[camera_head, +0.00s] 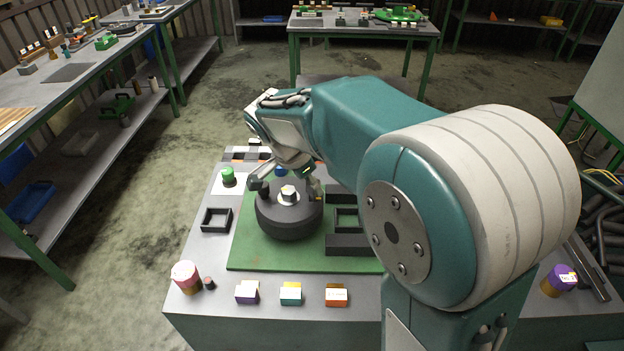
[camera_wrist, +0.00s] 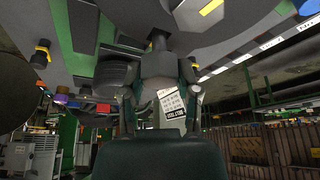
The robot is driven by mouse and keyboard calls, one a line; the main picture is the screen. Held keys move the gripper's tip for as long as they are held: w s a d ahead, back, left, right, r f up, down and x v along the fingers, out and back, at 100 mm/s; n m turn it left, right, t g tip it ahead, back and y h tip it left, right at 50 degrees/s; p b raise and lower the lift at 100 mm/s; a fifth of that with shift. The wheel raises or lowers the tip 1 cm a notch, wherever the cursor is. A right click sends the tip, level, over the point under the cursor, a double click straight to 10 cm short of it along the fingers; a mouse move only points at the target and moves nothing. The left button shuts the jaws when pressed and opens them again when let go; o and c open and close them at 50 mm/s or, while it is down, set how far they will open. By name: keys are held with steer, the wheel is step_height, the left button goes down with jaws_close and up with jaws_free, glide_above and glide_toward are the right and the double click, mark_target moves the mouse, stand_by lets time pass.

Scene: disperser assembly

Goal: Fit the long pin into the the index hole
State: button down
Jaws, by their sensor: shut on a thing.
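My gripper (camera_head: 287,183) is low over a dark round base (camera_head: 289,222), its fingers around the bright metal piece (camera_head: 288,193) on top. In the wrist view, my gripper (camera_wrist: 159,66) is closed on a narrow dark piece, seemingly the long pin (camera_wrist: 158,40), mostly hidden by the fingers. Its lower end and whether it touches the base cannot be made out. I cannot make out the index hole in either view.
The base stands on a green mat (camera_head: 262,256). A black square frame (camera_head: 216,220) is on the left, and dark block fixtures (camera_head: 346,244) are close on the right. A green-topped piece (camera_head: 228,174) stands at back left.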

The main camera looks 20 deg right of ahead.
steer(key=shift+f, duration=1.15)
steer(key=shift+c, duration=1.3)
jaws_free()
steer(key=w+v, duration=0.1)
steer(key=v, duration=1)
steer(key=shift+s+a+r, duration=0.3)
steer(key=shift+s+r, duration=0.05)
steer(key=shift+s, duration=0.15)
